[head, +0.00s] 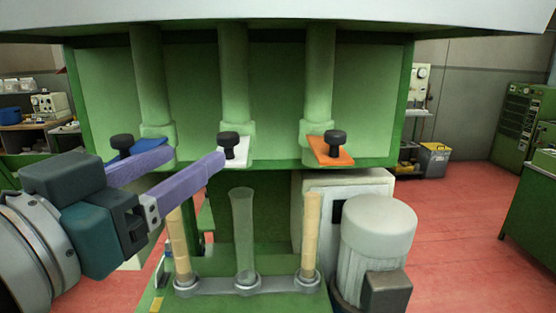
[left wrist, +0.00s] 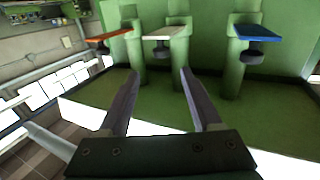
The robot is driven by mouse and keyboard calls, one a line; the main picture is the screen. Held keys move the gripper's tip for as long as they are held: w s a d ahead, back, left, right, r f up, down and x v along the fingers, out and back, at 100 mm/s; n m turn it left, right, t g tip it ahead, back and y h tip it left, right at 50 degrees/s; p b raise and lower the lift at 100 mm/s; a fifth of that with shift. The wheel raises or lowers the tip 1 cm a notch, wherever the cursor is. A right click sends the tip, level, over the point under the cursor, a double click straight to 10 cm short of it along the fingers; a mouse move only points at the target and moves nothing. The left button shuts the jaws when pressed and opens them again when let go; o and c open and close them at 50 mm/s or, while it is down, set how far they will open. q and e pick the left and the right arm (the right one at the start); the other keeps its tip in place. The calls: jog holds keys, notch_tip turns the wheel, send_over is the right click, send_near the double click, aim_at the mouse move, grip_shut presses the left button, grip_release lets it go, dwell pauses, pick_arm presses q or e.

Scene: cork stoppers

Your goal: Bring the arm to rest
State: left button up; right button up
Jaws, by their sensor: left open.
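My left gripper (head: 196,157) reaches in from the left with its two purple fingers spread apart and nothing between them. In the left wrist view the open fingers (left wrist: 159,75) point toward the green machine. In the head view one fingertip is by the blue plate (head: 128,149), the other just below the white plate (head: 240,155) and its black knob (head: 229,140); I cannot tell whether they touch. The orange plate (head: 335,155) is clear to the right. These plates also show in the left wrist view: blue (left wrist: 261,32), white (left wrist: 165,33), orange (left wrist: 109,34). My right gripper is not in view.
Below stand three upright tubes: the left (head: 178,245) and right (head: 310,240) look cork-filled, the middle (head: 243,235) looks empty. A grey motor (head: 375,240) stands at the right. Green pipes (head: 233,75) come down behind the plates. Red floor is open at the right.

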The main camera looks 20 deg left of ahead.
pick_arm(q)
jog(key=s+d+f+m+g+p, duration=0.1)
jog(key=s+f+g+p, duration=0.2)
jog(key=s+g+p, duration=0.2)
jog(key=s+d+f+m+g+h+p, duration=0.1)
jog(key=s+d+f+g+p, duration=0.1)
jog(key=s+g+p, duration=0.3)
jog(key=s+f+g, duration=0.1)
jog(key=s+g, duration=0.3)
jog(key=s, duration=0.2)
jog(key=shift+s+f+m+p, duration=0.3)
jog(key=shift+s+f+p, duration=0.05)
jog(key=shift+f+p, duration=0.05)
